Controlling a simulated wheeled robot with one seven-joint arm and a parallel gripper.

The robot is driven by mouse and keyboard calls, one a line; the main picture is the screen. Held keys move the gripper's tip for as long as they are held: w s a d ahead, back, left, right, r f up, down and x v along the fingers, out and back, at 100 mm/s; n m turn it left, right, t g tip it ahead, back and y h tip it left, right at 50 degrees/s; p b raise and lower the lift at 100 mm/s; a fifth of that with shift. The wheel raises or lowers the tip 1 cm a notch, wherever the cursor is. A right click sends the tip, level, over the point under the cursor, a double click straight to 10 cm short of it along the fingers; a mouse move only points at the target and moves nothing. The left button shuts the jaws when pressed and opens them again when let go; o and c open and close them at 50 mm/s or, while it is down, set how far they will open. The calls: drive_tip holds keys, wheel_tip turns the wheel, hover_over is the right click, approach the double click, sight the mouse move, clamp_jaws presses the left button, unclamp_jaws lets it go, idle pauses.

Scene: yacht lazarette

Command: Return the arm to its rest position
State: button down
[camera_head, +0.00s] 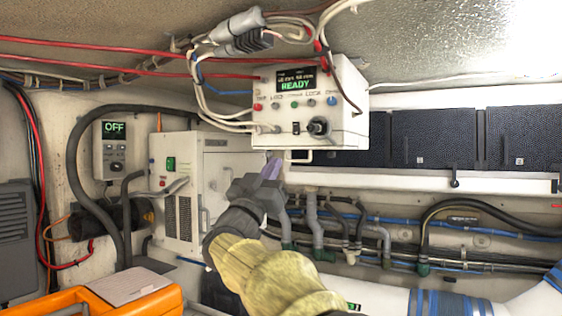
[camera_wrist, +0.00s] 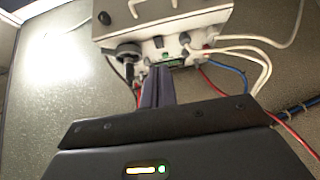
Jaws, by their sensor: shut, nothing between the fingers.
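My gripper (camera_head: 272,168) is in the middle of the head view, at the end of my yellow-sleeved arm, which reaches up from the bottom. Its fingers are shut with nothing between them and point up towards the underside of a white control box (camera_head: 345,95). The box has a lit display reading READY, a row of small buttons and a black knob. In the wrist view, the gripper fingers (camera_wrist: 158,88) appear in front of the panel of the same box (camera_wrist: 175,18). I cannot tell whether the fingertips touch it.
Cables and connectors (camera_head: 240,35) hang above the box. A white cabinet (camera_head: 180,190) and an OFF display unit (camera_head: 112,150) stand left. Pipes and hoses (camera_head: 350,235) run along the wall at right. An orange case (camera_head: 130,295) with a paper on it is at lower left.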

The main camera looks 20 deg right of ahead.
drive_tip(key=shift+w+v, duration=0.2)
drive_tip(key=shift+v, duration=1)
drive_tip(key=shift+w+f, duration=0.15)
drive_tip(key=shift+f, duration=0.05)
